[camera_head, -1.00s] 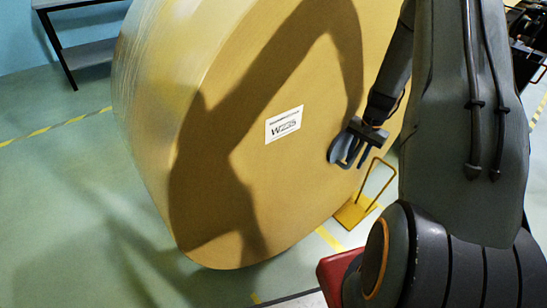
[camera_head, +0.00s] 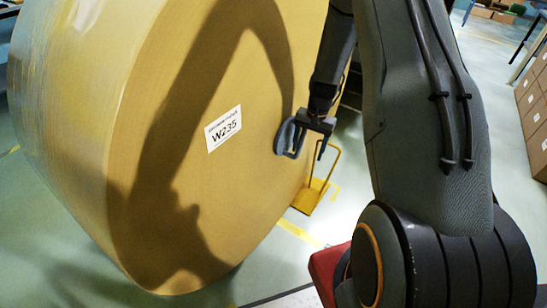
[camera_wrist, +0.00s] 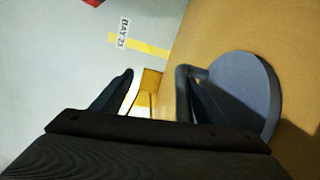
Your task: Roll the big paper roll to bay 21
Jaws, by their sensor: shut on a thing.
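The big paper roll (camera_head: 235,185) stands on its curved side, its tan flat end facing me with a white label reading W235 (camera_head: 224,129). A blue-grey round pad with a bar handle (camera_head: 285,137) lies against that end, right of the label. It also shows in the wrist view (camera_wrist: 245,90). My gripper (camera_head: 300,142) is at this handle and shut on it; the exact grip is partly hidden. In the wrist view a floor sign reading BAY 21 (camera_wrist: 123,33) lies beside a yellow floor line, left of the roll.
A yellow piece with an upright hoop (camera_head: 305,198) stands on the floor close to the roll's lower right. Stacked cardboard boxes (camera_head: 535,115) stand at the far right. Open floor with yellow marks (camera_head: 300,234) shows beyond my arm.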

